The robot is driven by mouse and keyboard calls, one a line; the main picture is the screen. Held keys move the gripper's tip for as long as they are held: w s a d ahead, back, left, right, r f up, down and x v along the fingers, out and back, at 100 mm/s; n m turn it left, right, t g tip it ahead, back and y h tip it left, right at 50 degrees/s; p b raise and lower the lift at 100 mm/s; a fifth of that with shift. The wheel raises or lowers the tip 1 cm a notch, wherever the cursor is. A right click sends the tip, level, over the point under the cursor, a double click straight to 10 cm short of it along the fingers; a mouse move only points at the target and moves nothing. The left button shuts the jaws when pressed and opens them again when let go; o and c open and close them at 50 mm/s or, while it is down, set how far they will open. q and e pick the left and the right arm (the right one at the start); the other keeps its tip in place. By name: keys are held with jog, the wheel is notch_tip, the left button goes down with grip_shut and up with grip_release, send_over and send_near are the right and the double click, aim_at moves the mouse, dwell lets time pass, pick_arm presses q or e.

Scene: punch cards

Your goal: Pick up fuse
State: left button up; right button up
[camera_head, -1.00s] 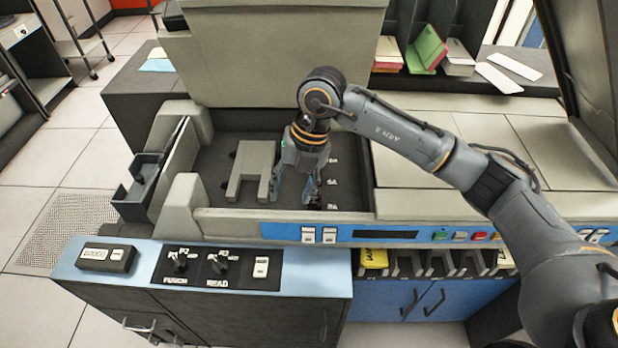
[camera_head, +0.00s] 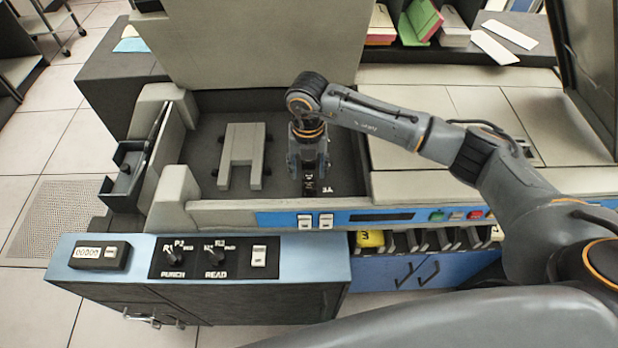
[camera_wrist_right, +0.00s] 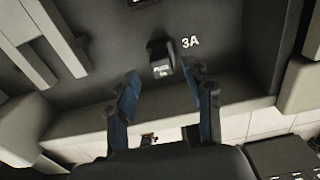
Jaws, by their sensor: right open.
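The fuse (camera_wrist_right: 162,60) is a small black block with white lettering, standing in the dark recessed bay of the machine beside a white "3A" label. My right gripper (camera_wrist_right: 163,77) is open, with its two blue-padded fingers spread to either side just short of the fuse, apart from it. In the head view, my right gripper (camera_head: 309,170) points down into the bay beside the "3A" label and mostly hides the fuse there. My left gripper is not in view.
A grey bracket (camera_head: 240,150) lies in the bay to the left of the gripper. The bay's front wall (camera_head: 230,212) and the raised lid (camera_head: 260,50) bound the space. A control panel (camera_head: 200,257) with knobs sits in front. Card trays (camera_head: 420,22) stand at the back right.

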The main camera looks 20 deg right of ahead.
aim_at(309, 176)
notch_tip(309, 176, down, 4)
jog(key=shift+d+f+p, duration=0.1)
jog(key=shift+d+p, duration=0.05)
jog(key=shift+p, duration=0.3)
grip_shut()
jog(key=shift+r, duration=0.2)
